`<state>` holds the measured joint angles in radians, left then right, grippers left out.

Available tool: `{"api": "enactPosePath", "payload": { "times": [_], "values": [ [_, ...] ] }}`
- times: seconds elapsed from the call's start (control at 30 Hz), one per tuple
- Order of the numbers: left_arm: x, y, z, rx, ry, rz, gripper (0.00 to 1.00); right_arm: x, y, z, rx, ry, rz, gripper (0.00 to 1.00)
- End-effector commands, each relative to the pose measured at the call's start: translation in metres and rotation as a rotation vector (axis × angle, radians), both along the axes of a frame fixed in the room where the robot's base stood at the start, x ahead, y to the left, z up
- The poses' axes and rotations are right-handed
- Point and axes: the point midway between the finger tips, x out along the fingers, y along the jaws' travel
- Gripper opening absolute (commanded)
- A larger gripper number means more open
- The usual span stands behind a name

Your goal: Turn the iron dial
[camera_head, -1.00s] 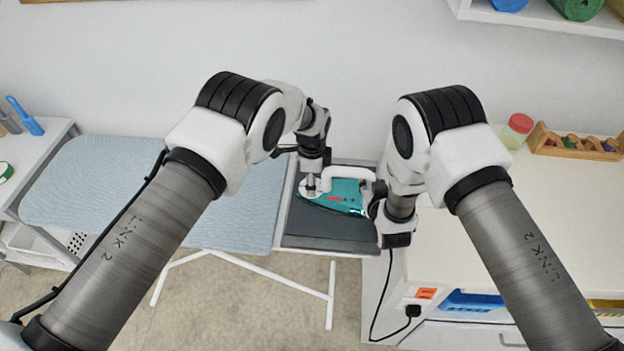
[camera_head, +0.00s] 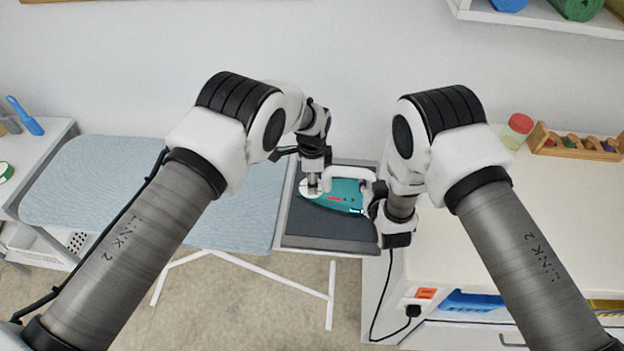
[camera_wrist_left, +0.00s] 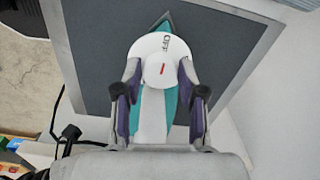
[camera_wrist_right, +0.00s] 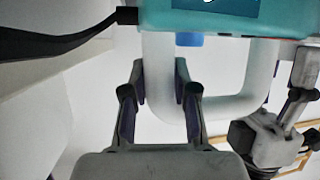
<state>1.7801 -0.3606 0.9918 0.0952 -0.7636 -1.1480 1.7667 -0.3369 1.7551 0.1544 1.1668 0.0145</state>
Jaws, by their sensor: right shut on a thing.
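The teal iron (camera_head: 345,190) lies on the dark grey rest at the end of the ironing board. Its round white dial (camera_wrist_left: 160,45) shows "OFF" at the rim and a red mark on its raised knob (camera_wrist_left: 161,70). My left gripper (camera_wrist_left: 160,76) is over the dial, fingers open on either side of the knob, with small gaps seeming to show. In the head view, my left gripper (camera_head: 313,188) hides part of the dial. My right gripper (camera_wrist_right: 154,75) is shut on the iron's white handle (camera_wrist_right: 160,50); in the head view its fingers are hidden.
The blue ironing board (camera_head: 150,190) extends left. A white cabinet (camera_head: 470,240) stands right, with a red-lidded jar (camera_head: 516,130) and wooden rack (camera_head: 575,143) on top. A black cord runs down to a plug (camera_head: 412,311) at the cabinet front.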

Motion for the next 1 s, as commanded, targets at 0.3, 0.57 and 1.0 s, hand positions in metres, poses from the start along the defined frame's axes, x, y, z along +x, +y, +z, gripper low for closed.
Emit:
{"api": "enactPosePath", "payload": {
  "times": [0.3,0.57,1.0],
  "values": [
    [0.000,0.000,0.001,0.000,0.000,-0.001,0.60,0.001,0.000,0.002,0.002,-0.005,0.000,0.00],
    [0.001,0.000,0.036,0.001,-0.003,-0.002,0.60,0.001,0.000,0.002,0.002,-0.005,0.000,0.00],
    [-0.001,0.000,0.118,0.000,0.002,-0.001,0.60,0.001,0.000,0.002,0.002,-0.005,0.000,0.00]
  ]
}}
